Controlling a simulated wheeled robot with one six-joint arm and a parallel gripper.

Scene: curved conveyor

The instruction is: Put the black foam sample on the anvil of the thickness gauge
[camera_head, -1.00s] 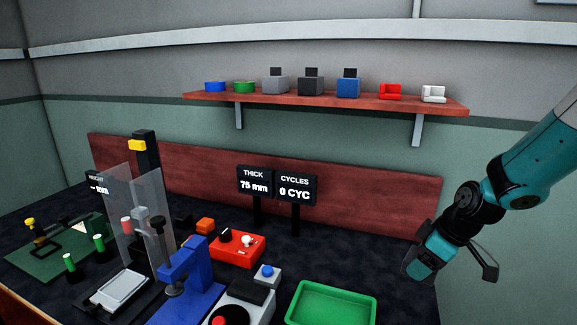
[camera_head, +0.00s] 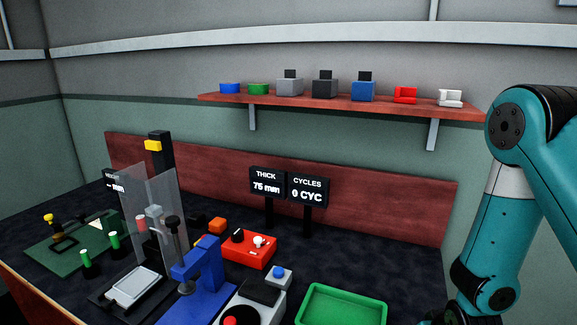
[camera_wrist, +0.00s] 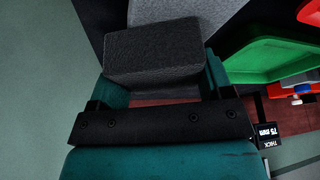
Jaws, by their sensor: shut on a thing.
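My gripper (camera_wrist: 160,88) shows in the wrist view, its two teal fingers on either side of a dark block, the black foam sample (camera_wrist: 155,52). It is shut on the sample and holds it. In the head view the gripper is below the bottom edge, and only my arm shows at the right. A blue C-shaped frame (camera_head: 209,262) stands on the bench left of centre and looks like the thickness gauge; its anvil is hard to make out. The THICK display (camera_head: 267,182) behind it reads 75 mm.
A green tray (camera_head: 343,291) lies at front right, near my arm. A red control box (camera_head: 248,252) and a small box with a blue button (camera_head: 279,278) stand between it and the gauge. A clear shield (camera_head: 152,208) rises left of the blue frame. A shelf (camera_head: 340,104) hangs above.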

